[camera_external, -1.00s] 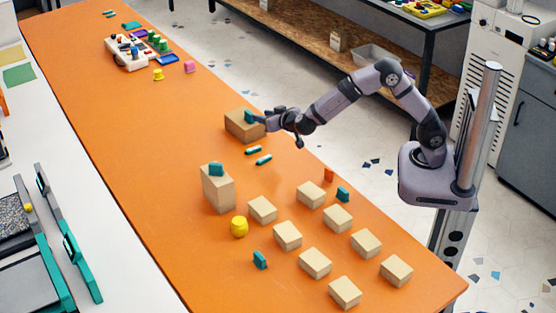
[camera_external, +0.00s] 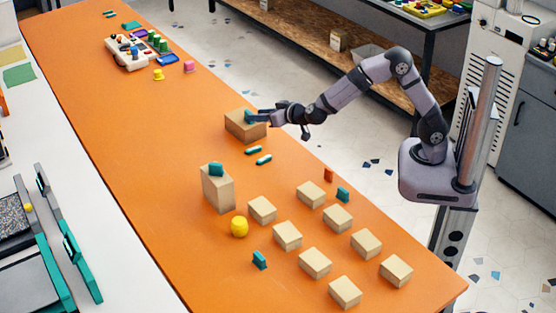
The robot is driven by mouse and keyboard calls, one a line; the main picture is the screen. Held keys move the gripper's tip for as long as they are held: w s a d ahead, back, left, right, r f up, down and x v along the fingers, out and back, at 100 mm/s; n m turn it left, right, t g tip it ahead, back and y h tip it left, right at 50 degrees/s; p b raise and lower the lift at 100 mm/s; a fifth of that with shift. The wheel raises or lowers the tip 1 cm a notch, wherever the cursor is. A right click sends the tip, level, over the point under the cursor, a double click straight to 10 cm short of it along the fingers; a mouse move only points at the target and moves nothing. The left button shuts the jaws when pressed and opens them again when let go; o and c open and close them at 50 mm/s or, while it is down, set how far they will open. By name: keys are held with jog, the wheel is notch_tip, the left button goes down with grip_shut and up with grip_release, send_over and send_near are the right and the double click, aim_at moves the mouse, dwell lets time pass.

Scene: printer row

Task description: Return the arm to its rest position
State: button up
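My gripper (camera_external: 260,116) hangs just right of a brown wooden block (camera_external: 243,130) in the middle of the orange table. Its two fingers look spread apart, with nothing seen between them. A teal piece (camera_external: 249,117) stands on top of that block, very close to the fingertips. Whether they touch it is too small to tell. My arm reaches left from its mount at the right, with the elbow raised and the forearm sloping down to the gripper.
Two teal pieces (camera_external: 264,159) lie below the block. A taller block (camera_external: 218,190) carries another teal piece (camera_external: 216,169). A white rack (camera_external: 130,51) stands far left.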

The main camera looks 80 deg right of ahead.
jog(key=s+a+f+n+g+y+p, duration=0.1)
jog(key=s+a+n+g+y+p, duration=0.45)
jog(key=s, duration=0.85)
jog(key=s+d+f+g+p, duration=0.1)
jog(key=s+d+g, duration=0.1)
jog(key=s, duration=0.9)
jog(key=s+d+f+n+g+p, duration=0.1)
jog(key=s+g, duration=0.3)
jog(key=s, duration=0.8)
jog(key=shift+d+f+y+p, duration=0.45)
jog(key=shift+d, duration=0.25)
